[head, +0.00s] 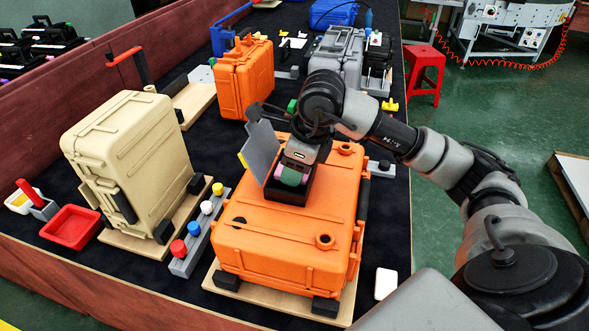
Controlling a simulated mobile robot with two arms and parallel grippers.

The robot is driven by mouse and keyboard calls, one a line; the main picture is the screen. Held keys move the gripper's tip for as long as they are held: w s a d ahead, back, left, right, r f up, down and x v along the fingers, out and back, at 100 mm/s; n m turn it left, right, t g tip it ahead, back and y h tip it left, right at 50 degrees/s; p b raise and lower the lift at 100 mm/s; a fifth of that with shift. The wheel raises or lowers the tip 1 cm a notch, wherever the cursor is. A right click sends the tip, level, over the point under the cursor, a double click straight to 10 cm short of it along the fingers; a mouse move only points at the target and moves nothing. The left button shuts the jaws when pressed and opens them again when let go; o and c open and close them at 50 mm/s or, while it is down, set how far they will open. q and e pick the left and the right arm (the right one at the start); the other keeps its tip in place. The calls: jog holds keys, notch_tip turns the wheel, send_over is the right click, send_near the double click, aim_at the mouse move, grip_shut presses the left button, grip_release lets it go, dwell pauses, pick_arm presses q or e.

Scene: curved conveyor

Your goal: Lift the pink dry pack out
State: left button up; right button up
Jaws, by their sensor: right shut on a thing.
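A large orange case (270,245) lies flat on a wooden board in the front middle. A dark square opening (290,196) shows in its top, with a grey flap (261,150) standing up at its left. My right gripper (291,176) points down at this opening and is shut on a small pink item, apparently the pink dry pack (279,172). Only slivers of pink show beside a green part; the gripper hides the rest. I cannot tell how far the pack is inside the opening. My left gripper is not in view.
A beige case (125,160) stands at the left, near a red tray (70,227) and a grey strip with coloured knobs (200,225). Another orange case (243,80) and a grey case (337,55) stand behind. A red stool (424,72) is on the floor at right.

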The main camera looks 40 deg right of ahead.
jog(key=v, duration=0.4)
jog(key=shift+w, duration=0.15)
jog(key=s+d+r+b, duration=0.2)
jog(key=s+d+r, duration=0.4)
jog(key=s+d, duration=0.15)
notch_tip(320, 180, up, 7)
jog(key=p, duration=0.6)
jog(key=shift+r, duration=0.2)
jog(key=shift+f, duration=0.1)
dwell(0.3)
